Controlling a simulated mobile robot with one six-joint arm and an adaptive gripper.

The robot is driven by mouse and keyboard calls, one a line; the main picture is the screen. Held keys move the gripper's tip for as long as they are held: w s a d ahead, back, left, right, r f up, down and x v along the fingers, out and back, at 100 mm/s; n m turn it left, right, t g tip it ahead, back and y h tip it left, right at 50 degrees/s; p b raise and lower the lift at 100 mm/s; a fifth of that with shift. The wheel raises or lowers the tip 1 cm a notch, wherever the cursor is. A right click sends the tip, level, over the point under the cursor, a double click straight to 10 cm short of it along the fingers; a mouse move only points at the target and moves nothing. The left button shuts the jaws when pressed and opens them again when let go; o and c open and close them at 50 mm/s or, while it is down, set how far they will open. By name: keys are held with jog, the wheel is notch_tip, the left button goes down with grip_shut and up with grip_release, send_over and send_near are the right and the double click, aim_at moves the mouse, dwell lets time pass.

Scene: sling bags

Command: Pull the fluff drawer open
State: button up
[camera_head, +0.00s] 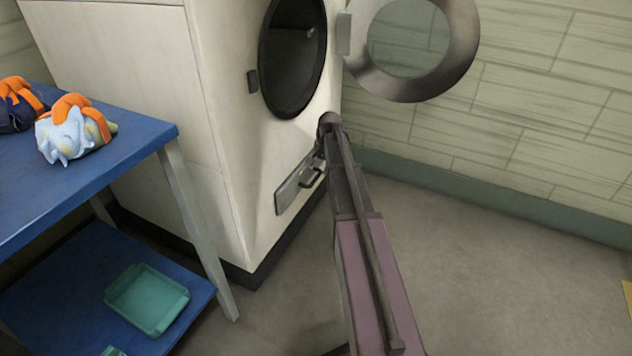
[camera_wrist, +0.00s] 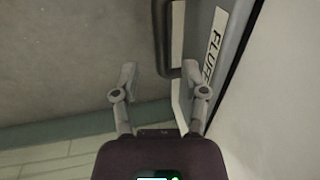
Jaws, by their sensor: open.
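The fluff drawer (camera_head: 298,184) is a grey panel with a dark bar handle, low on the front of the white dryer. It looks shut in the head view. In the wrist view the grey drawer front carries a white "FLUFF" label (camera_wrist: 216,45), and its dark handle (camera_wrist: 164,40) is beside the label. In the head view my arm hides part of the drawer area, and the fingers are hard to make out.
The white dryer (camera_head: 222,100) has its round door (camera_head: 462,60) swung open to the right. A blue table (camera_head: 140,137) with wrapped bundles stands at left, with a green tray (camera_head: 148,300) on its lower shelf.

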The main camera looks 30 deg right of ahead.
aim_at(315, 178)
jog(key=shift+w+a+f+b, duration=0.15)
jog(key=shift+w+f+b, duration=0.05)
jog(key=shift+f+b, duration=0.85)
jog(key=shift+w+a+f+b, duration=0.1)
jog(key=shift+w+f+b, duration=0.05)
jog(key=shift+f+b, duration=0.8)
jog(key=shift+f, duration=0.15)
grip_shut()
jog(key=shift+a, duration=0.2)
jog(key=shift+s+d, duration=0.1)
